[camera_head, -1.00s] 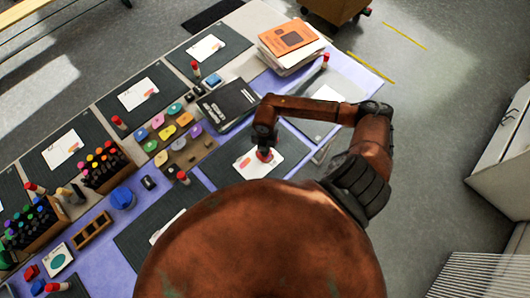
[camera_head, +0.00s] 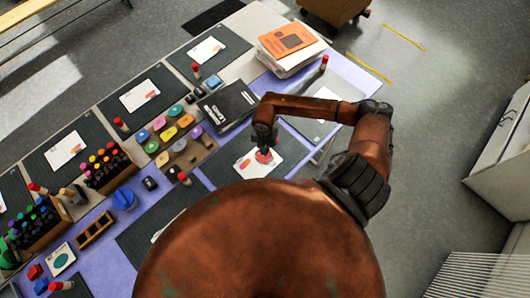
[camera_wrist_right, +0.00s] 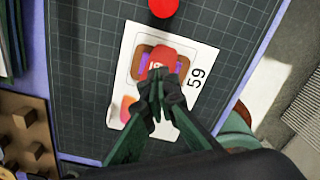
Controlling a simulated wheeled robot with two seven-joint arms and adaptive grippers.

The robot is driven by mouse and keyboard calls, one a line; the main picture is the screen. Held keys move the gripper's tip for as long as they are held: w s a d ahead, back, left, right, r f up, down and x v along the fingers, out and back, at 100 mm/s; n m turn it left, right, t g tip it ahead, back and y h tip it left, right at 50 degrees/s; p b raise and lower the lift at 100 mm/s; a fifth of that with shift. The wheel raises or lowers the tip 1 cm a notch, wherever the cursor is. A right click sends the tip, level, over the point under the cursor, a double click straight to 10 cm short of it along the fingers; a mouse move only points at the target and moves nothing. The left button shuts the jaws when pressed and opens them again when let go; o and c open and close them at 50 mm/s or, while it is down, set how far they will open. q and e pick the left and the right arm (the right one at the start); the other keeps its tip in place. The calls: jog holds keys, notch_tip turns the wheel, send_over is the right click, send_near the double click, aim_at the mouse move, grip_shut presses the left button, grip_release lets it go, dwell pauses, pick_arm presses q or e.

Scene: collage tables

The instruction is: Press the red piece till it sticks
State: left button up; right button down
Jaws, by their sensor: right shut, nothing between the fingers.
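The white card (camera_head: 274,167) lies on a dark cutting mat (camera_head: 225,150); the wrist view shows it printed with "59" and a brown and purple picture (camera_wrist_right: 143,65). The red piece (camera_head: 264,157) lies on the card, and in the wrist view (camera_wrist_right: 163,57) it covers part of the picture. My right gripper (camera_head: 264,148) is shut and empty, pointing down at the red piece. In the wrist view its fingertips (camera_wrist_right: 158,75) overlap the piece's near edge; I cannot tell whether they touch. My left gripper is not in view.
A red round top (camera_wrist_right: 163,7) stands on the mat beyond the card in the wrist view. Left of the mat are a glue stick (camera_head: 184,179) and a tray of coloured pads (camera_head: 190,158). A black case (camera_head: 228,105) and a book stack (camera_head: 290,45) lie farther back.

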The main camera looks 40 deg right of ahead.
jog(key=shift+r+p, duration=1.65)
jog(key=shift+r, duration=0.75)
jog(key=shift+s+f, duration=0.1)
